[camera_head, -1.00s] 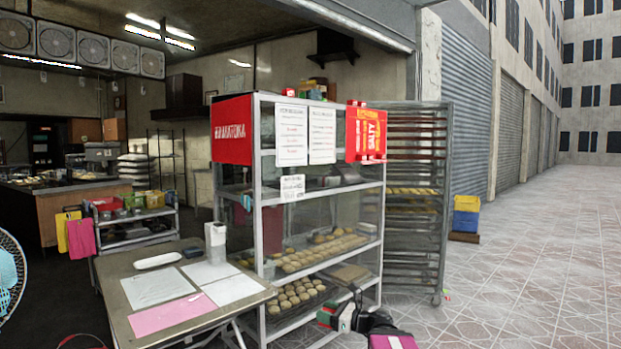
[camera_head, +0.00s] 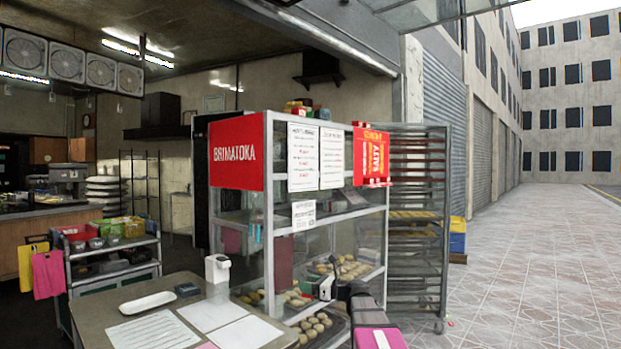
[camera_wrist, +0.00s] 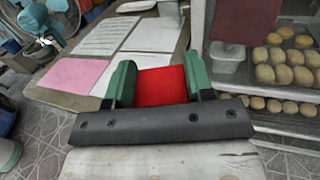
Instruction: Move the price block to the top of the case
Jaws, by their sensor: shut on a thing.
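The case (camera_head: 268,165) is a metal-framed glass cabinet with buns on its lower shelves. Its top carries several small coloured items (camera_head: 308,111), including red and green ones. In the wrist view, my gripper (camera_wrist: 157,76) has green fingers shut on a flat red block (camera_wrist: 162,87), which I take to be the price block. Its lower part is hidden behind the dark palm bar. In the head view, my gripper (camera_head: 327,286) is in front of the case at lower-shelf height, well below its top; the block's face is hard to make out there.
A table (camera_head: 105,315) with papers, a white tray (camera_head: 145,303) and a white dispenser (camera_head: 217,268) stands left of the case. A tall rack (camera_head: 440,230) stands close behind its right side. Red signs hang on its upper part. Open paving lies to the right.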

